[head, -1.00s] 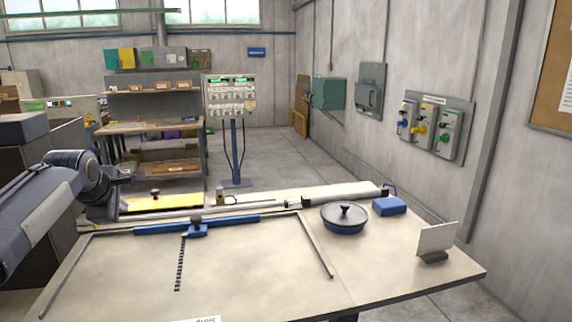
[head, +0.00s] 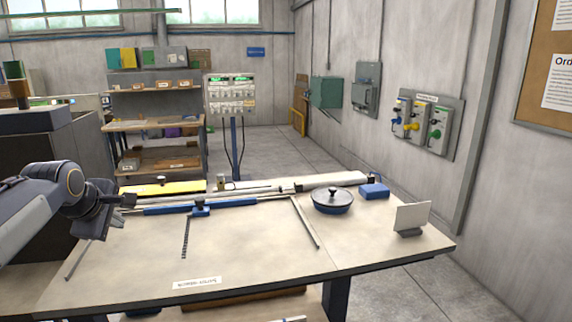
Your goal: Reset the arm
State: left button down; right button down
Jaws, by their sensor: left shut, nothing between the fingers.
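My left gripper (head: 124,203) is at the left of the head view, over the back left part of the worktable (head: 255,245). Its fingers are shut and hold nothing. It is near the left end of the blue bar (head: 168,209), apparently just apart from it. The blue bar with its clamp block (head: 200,208) lies along the back of the table. A dark toothed strip (head: 186,238) runs forward from the block. My right gripper is not in view.
A round blue pot with a dark lid (head: 332,201), a blue box (head: 374,191) and a white card on a stand (head: 412,218) stand at the table's right. A yellow plate (head: 165,188) lies at the back left. The table's middle is clear.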

pick_arm(q)
jog(key=s+d+f+m+g+h, duration=0.1)
jog(key=s+d+f+m, duration=0.4)
jog(key=s, duration=0.6)
jog(key=s+d+f+m+g+h, duration=0.1)
jog(key=s+d+f+m, duration=0.4)
jog(key=s, duration=0.5)
jog(key=s+d+f+m+h, duration=0.2)
jog(key=s+d+f+m, duration=0.4)
jog(key=s, duration=0.5)
jog(key=shift+s+f+g+h, duration=0.3)
jog(key=shift+s+f+g, duration=0.1)
jog(key=shift+f, duration=0.4)
jog(key=shift+w, duration=0.1)
